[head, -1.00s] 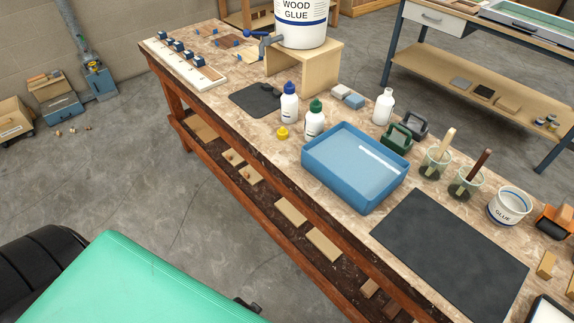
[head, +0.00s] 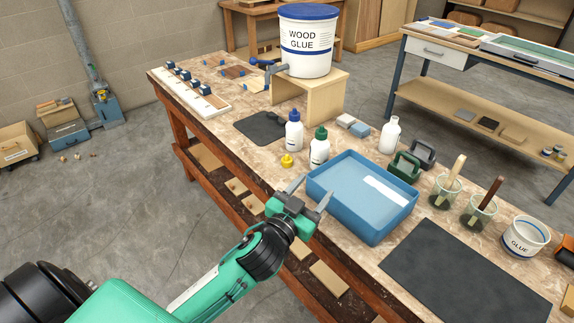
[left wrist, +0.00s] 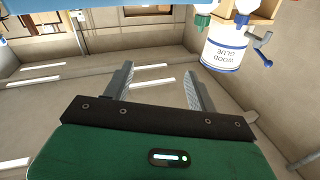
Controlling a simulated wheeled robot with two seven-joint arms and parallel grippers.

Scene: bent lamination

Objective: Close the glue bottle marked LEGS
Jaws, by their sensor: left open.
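Three white bottles stand upright on the bench: one with a blue cap (head: 293,132), one with a green cap (head: 319,149), and one with no coloured cap (head: 389,136) farther right. Their labels are too small to read, so I cannot tell which is marked LEGS. A loose yellow cap (head: 287,160) lies on the bench, left of the green-capped bottle. My left gripper (head: 311,190) is open and empty at the bench's front edge, in front of the yellow cap and beside the blue tray. Its spread fingers also show in the left wrist view (left wrist: 156,70). My right gripper is not in view.
The blue tray (head: 328,204) stands right of the gripper. Behind are a dark mat (head: 258,126) and the wood glue tub (head: 306,48) on a wooden stand. Green and dark clamp-like tools (head: 404,168), brush jars and a glue pot (head: 525,237) stand to the right.

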